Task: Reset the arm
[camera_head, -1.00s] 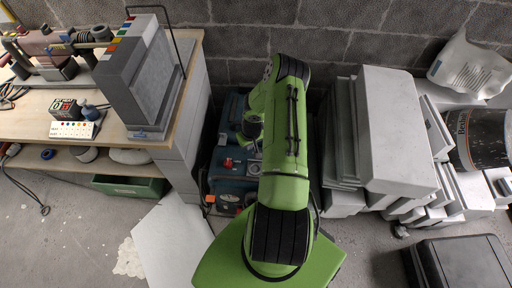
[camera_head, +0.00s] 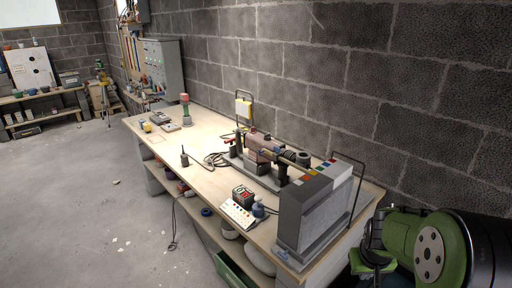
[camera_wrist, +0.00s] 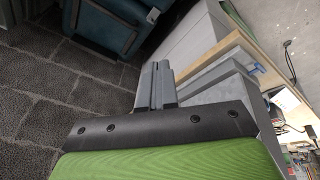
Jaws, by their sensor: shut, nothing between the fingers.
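My green arm (camera_head: 425,245) shows at the lower right of the head view, beside the near end of the workbench, with its far part cut off by the frame edge. My gripper (camera_wrist: 155,70) shows in the wrist view as two grey fingers pressed together above a black plate. Nothing is between the fingers. In the head view I cannot make out the fingers.
A wooden workbench (camera_head: 200,185) runs along the block wall. A grey upright case (camera_head: 312,212) stands on its near end, and a clamped machine (camera_head: 262,150) sits behind it. A teal box (camera_wrist: 105,22) shows in the wrist view. The floor (camera_head: 70,190) at left is mostly clear.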

